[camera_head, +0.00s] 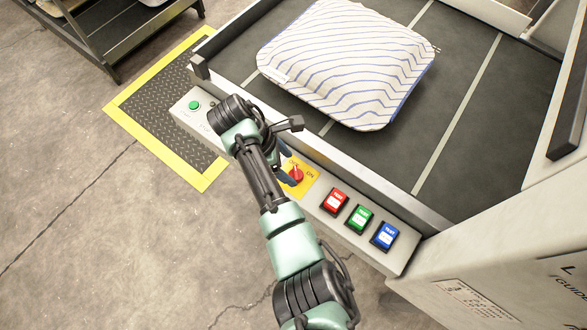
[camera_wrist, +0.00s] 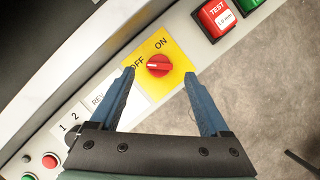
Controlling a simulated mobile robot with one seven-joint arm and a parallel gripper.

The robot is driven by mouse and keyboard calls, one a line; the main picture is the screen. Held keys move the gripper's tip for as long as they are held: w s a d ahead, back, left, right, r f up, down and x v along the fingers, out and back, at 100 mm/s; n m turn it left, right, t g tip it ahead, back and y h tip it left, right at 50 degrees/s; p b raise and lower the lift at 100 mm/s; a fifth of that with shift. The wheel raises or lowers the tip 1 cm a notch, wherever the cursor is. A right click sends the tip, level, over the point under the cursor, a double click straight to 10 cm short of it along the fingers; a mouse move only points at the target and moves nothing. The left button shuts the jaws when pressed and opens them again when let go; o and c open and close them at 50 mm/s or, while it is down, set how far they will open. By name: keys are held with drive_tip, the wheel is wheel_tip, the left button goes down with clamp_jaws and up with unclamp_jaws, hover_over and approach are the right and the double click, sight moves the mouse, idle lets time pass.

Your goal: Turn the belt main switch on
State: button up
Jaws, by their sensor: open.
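The belt main switch is a red rotary knob (camera_wrist: 159,66) on a yellow plate (camera_wrist: 176,50) marked OFF and ON. In the wrist view its grip bar lies roughly level, with one end toward the OFF label; I cannot tell its exact setting. In the head view the red knob (camera_head: 296,175) is partly behind my gripper. My gripper (camera_wrist: 160,74) is open and empty. Its two blue fingers point at the plate, with the knob between the fingertips in the wrist view. I cannot tell whether they touch it. My gripper (camera_head: 286,166) also shows above the panel in the head view.
Red (camera_head: 334,201), green (camera_head: 360,219) and blue (camera_head: 386,236) buttons sit on the panel right of the switch. A green button (camera_head: 194,105) is at its far left end. A striped pillow (camera_head: 345,60) lies on the dark belt (camera_head: 480,120) behind the raised rail.

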sight(296, 173)
drive_tip(key=shift+b+x, duration=0.3)
drive_tip(key=shift+x, duration=1.7)
clamp_jaws()
